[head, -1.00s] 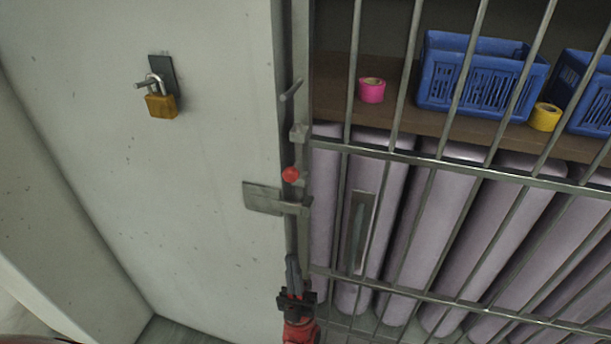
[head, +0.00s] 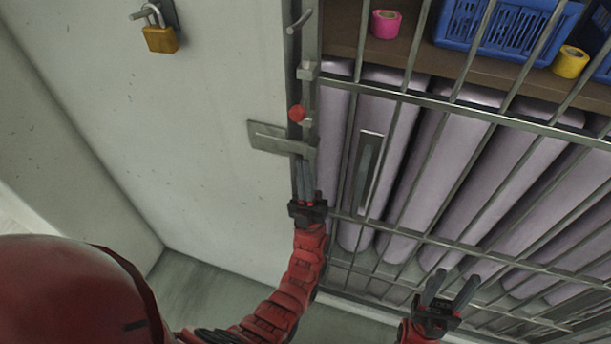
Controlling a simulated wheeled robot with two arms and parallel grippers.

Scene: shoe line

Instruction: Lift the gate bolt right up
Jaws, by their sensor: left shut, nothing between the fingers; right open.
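The gate bolt is an upright metal rod with a red knob (head: 297,113), at the gate's left edge in the head view. A flat metal bracket plate (head: 270,136) crosses just below the knob. My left gripper (head: 305,168) points up just under the bracket, with its fingers shut and nothing between them. It is below the knob; I cannot tell whether its tips touch the bolt's lower end. My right gripper (head: 452,284) is open and empty, low and to the right in front of the gate bars (head: 470,256).
A brass padlock (head: 160,39) hangs on the pale wall at left. Behind the bars are a shelf (head: 420,52) with blue baskets (head: 505,32), pink tape (head: 385,24), yellow tape (head: 570,62), and lilac rolls (head: 470,180). A grey handle plate (head: 368,172) sits on the gate.

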